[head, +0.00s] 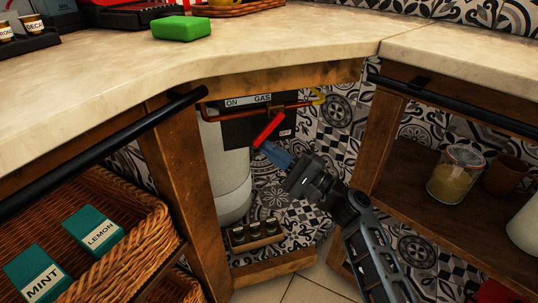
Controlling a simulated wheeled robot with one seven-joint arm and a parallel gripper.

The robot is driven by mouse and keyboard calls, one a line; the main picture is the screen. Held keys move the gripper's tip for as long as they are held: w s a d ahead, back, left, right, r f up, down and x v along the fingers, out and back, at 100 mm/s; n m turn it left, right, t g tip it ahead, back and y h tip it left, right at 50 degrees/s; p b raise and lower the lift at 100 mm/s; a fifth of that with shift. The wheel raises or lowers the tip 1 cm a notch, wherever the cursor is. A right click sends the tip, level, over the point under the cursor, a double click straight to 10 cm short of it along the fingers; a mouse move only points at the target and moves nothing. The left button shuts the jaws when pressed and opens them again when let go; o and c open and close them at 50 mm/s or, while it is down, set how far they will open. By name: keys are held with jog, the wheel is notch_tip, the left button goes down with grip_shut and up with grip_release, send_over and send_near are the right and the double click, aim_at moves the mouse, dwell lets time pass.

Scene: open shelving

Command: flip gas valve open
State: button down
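The gas valve's red handle (268,130) is in front of a dark panel (238,133) inside the corner cabinet. The handle slants from lower left to upper right. A label (248,101) reading "ON" and "GAS" is above it, along a copper pipe (290,110). My gripper (268,150) reaches in from the lower right, with its bluish fingertips close to the handle's lower end. I cannot tell whether they touch it, or how far apart the fingers are.
A white cylinder (226,170) stands left of my gripper, with a small rack of jars (255,234) below. Wooden cabinet posts flank the opening, and a countertop (300,45) is overhead. A glass jar (455,176) and a brown mug (506,176) are on the right shelf.

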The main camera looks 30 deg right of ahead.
jog(key=shift+a+r, duration=0.2)
jog(key=shift+a, duration=0.35)
jog(key=shift+a+r, duration=0.15)
jog(key=shift+a, duration=0.35)
jog(key=shift+w+a+r, duration=0.2)
jog(key=shift+a+r, duration=0.6)
jog(key=shift+a, duration=0.05)
jog(key=shift+f+b, duration=0.15)
jog(key=shift+b, duration=0.15)
